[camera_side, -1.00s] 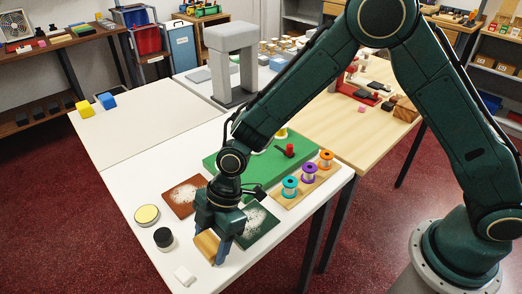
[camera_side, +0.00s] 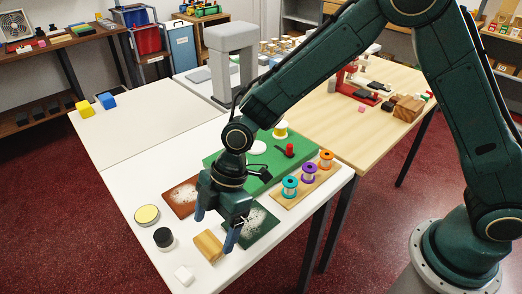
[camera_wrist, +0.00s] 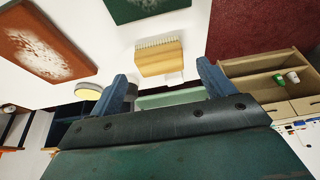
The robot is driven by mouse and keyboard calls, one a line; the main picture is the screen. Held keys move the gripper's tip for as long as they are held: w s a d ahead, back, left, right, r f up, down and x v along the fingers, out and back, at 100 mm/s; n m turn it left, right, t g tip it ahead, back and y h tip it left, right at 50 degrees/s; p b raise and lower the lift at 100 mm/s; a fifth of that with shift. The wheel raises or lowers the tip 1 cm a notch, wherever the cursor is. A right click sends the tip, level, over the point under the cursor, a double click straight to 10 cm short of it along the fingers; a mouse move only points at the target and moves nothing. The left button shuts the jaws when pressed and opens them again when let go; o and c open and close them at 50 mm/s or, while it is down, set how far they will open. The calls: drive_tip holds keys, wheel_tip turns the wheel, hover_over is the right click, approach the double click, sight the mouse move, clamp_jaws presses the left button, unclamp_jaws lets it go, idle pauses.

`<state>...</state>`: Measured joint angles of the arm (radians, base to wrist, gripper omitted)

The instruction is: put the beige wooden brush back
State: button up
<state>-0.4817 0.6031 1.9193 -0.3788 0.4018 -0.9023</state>
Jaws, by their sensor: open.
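The beige wooden brush (camera_side: 208,245) lies on the white table near its front edge. It also shows in the wrist view (camera_wrist: 160,62), where its pale bristles face the top of the picture. My gripper (camera_side: 214,231) is open and empty, just above and behind the brush, its fingers spread wide. In the wrist view the two blue fingertips (camera_wrist: 163,76) stand on either side of the brush, apart from it. A dark green swatch board (camera_side: 250,225) and a red-brown one (camera_side: 184,197), both with whitish powdery patches, lie behind the brush.
A green mat (camera_side: 225,158) and a wooden rack of spools (camera_side: 300,188) lie farther back.

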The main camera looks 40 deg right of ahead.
drive_tip(key=v, duration=0.7)
drive_tip(key=shift+d+r, duration=0.2)
drive_tip(key=shift+r, duration=0.2)
drive_tip(key=s+d+r+m+t+h, duration=0.1)
drive_tip(key=s+d+r+m+t, duration=0.2)
drive_tip(key=d+r, duration=0.35)
drive_tip(key=s+d+r+m+h, duration=0.1)
drive_tip(key=s+d+r+m, duration=0.2)
drive_tip(key=d+r+m, duration=0.35)
drive_tip(key=s+d+r+m+t+h, duration=0.1)
drive_tip(key=s+d+m+t+h, duration=0.1)
drive_tip(key=s+d+m, duration=0.6)
drive_tip(key=s+d, duration=0.5)
drive_tip(key=shift+s+d+r+t+h, duration=0.3)
drive_tip(key=shift+s+d, duration=0.05)
drive_tip(key=shift+d, duration=0.05)
